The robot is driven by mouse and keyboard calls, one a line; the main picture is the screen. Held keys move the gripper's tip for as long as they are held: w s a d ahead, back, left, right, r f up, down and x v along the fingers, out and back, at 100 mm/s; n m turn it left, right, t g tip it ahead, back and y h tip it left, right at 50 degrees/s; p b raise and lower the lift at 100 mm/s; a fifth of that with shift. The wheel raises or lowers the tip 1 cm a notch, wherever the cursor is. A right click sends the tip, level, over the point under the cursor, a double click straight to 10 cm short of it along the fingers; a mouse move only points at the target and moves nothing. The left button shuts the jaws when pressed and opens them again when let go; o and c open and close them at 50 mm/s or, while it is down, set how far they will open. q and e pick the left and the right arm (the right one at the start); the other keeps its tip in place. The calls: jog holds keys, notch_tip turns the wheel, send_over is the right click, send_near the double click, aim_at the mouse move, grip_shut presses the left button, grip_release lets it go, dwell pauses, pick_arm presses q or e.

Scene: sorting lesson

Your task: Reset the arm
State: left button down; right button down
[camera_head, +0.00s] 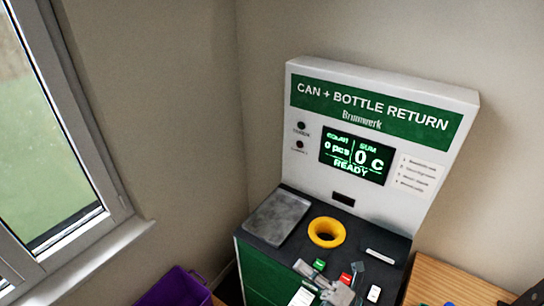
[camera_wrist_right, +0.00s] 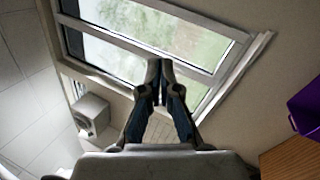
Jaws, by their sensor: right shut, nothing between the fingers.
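My right gripper (camera_head: 304,268) shows at the bottom of the head view, in front of the machine's dark top near its front edge. In the right wrist view its two fingers (camera_wrist_right: 160,70) meet at the tips, with nothing between them. It points toward the window side. My left gripper is in neither view. The can and bottle return machine (camera_head: 375,110) stands against the wall; its screen (camera_head: 357,160) reads 0 pcs, 0 C and READY.
A yellow ring (camera_head: 326,232) and a grey plate (camera_head: 277,220) are on the machine's top. A purple crate (camera_head: 172,288) stands at lower left; it also shows in the wrist view (camera_wrist_right: 306,108). A wooden surface (camera_head: 450,284) is at right. A window (camera_head: 50,130) is at left.

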jog(key=w+d+f+m+t+h, duration=0.2)
jog(key=d+m+t+h, duration=0.4)
jog(key=m+h, duration=0.4)
jog(key=w+d+f+m+t+h, duration=0.2)
jog(key=d+m+t+h, duration=0.2)
jog(key=d+m+h, duration=0.6)
jog(key=s+d+f+m+g+h, duration=0.25)
jog(key=f+m+g, duration=0.35)
jog(key=f+m, duration=0.45)
jog(key=s+a+f+g+y, duration=0.25)
jog(key=s+f+g, duration=0.35)
jog(key=s+f, duration=0.4)
jog(key=s+a+f+g+y, duration=0.1)
jog(key=s+a+f+g, duration=0.2)
jog(key=s+f+g, duration=0.7)
notch_tip(320, 180, down, 27)
jog(key=t+b, duration=0.2)
jog(key=b, duration=0.1)
jog(key=s+d+f+b, duration=0.1)
jog(key=s+d+f, duration=0.1)
jog(key=s+f, duration=0.7)
jog(key=s+d+f+g+b, duration=0.1)
jog(key=s+f, duration=0.8)
jog(key=f, duration=0.2)
jog(key=shift+d, duration=0.4)
